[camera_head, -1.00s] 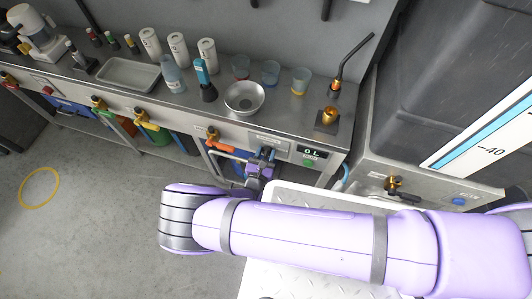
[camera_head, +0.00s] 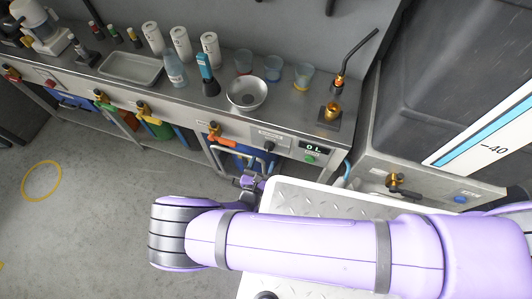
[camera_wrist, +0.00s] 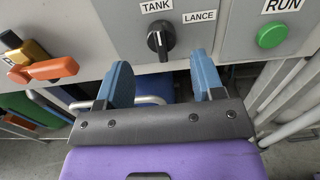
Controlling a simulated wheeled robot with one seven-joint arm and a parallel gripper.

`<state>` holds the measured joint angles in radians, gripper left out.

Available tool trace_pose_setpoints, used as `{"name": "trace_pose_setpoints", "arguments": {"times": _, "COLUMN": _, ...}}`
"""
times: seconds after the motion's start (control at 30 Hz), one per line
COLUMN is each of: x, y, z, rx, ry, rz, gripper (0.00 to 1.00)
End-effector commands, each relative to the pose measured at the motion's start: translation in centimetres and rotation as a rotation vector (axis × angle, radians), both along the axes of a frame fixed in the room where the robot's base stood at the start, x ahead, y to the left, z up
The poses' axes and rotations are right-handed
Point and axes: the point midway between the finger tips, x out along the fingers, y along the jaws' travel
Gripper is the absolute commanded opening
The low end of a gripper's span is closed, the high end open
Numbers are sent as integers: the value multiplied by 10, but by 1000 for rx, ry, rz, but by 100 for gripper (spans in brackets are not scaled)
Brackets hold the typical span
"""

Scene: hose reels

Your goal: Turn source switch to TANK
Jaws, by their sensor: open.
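The source switch is a black rotary knob (camera_wrist: 160,40) with a white pointer line, on a grey panel in the wrist view. The label TANK is above it and LANCE is to its upper right. In the head view the switch (camera_head: 268,147) shows small and dark on the bench front. My gripper (camera_wrist: 161,70) is open and empty, its two blue fingers below and either side of the knob, apart from it. In the head view my gripper (camera_head: 247,182) is low in front of the bench, partly hidden by my arm.
A green RUN button (camera_wrist: 271,35) is right of the switch. An orange-handled valve (camera_wrist: 45,70) is to the left. A display (camera_head: 313,147) reads 0 L. A steel bowl (camera_head: 247,93) and cups stand on the bench above. A white textured surface (camera_head: 310,200) lies under my arm.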

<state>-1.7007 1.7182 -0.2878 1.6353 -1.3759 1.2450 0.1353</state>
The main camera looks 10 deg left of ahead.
Motion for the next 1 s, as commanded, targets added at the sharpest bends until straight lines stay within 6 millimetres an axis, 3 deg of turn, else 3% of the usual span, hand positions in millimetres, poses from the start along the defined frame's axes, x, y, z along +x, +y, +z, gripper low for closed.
{"name": "trace_pose_setpoints", "arguments": {"times": 0.1, "x": -21, "y": 2, "z": 0, "rx": 0, "ry": 1, "rz": 1, "gripper": 62}}
{"name": "trace_pose_setpoints", "arguments": {"times": 0.3, "x": -40, "y": 3, "z": 0, "rx": 0, "ry": 0, "rz": 0, "gripper": 62}}
{"name": "trace_pose_setpoints", "arguments": {"times": 1.0, "x": -44, "y": 3, "z": 0, "rx": -1, "ry": 0, "rz": 0, "gripper": 62}}
